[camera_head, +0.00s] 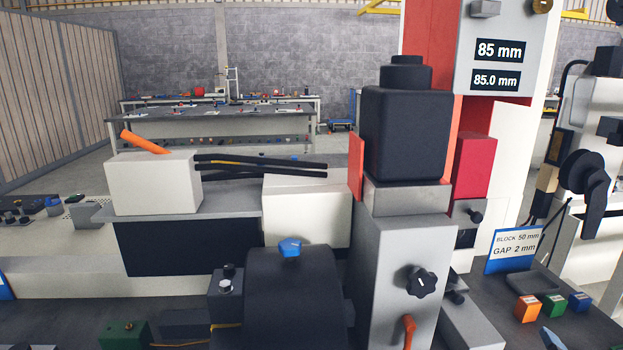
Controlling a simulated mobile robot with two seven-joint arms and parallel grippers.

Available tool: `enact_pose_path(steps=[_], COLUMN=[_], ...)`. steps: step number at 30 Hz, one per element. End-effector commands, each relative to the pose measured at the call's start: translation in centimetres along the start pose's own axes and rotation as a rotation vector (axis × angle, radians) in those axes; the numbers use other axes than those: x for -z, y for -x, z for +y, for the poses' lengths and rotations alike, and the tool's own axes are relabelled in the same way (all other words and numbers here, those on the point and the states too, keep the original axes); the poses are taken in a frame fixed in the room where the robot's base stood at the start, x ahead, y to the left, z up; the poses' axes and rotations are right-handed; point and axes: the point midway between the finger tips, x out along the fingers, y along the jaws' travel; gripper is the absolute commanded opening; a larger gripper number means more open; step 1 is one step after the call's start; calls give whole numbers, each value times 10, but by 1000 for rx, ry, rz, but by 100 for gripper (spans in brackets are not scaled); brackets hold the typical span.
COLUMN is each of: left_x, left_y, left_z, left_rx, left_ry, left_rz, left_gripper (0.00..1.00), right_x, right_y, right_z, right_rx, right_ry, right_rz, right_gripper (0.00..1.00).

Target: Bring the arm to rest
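Neither of my grippers can be made out in the head view, and no arm of mine is clearly seen. The strip feed rack machine fills the middle. It has a black block-shaped head (406,130) on a light grey upright housing (395,265). A black knob (421,281) and an orange lever (408,330) are on the housing's front. A display panel (499,55) reads 85 mm and 85.0 mm.
A placard (512,247) reads "BLOCK 50 mm, GAP 2 mm". Orange (528,309), green (554,305) and blue (580,301) blocks sit at the lower right. A dark cover (291,305) with a blue knob (290,248) stands low in front. A workbench (215,125) stands behind.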

Motion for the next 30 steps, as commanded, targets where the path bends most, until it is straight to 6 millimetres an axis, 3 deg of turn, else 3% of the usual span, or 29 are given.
enact_pose_path(steps=[1,4,10,18,26,30], left_x=[0,0,0,0,0,0], left_y=[0,0,0,0,0,0], left_z=[0,0,0,0,0,0], left_rx=[0,0,0,0,0,0], left_ry=[0,1,1,1,1,1], left_rz=[0,0,0,0,0,-1], left_gripper=[43,43,43,43,43,43], right_x=[-19,-50,-83,-94,-94,-95], right_y=[18,54,126,191,244,238], right_z=[-22,-61,-115,-150,-168,-176], right_rx=[80,230,473,671,825,819], right_ry=[-71,-197,-370,-490,-573,-588], right_rz=[-92,-269,-546,-755,-910,-877], right_gripper=[60,60,60,60,60,60])
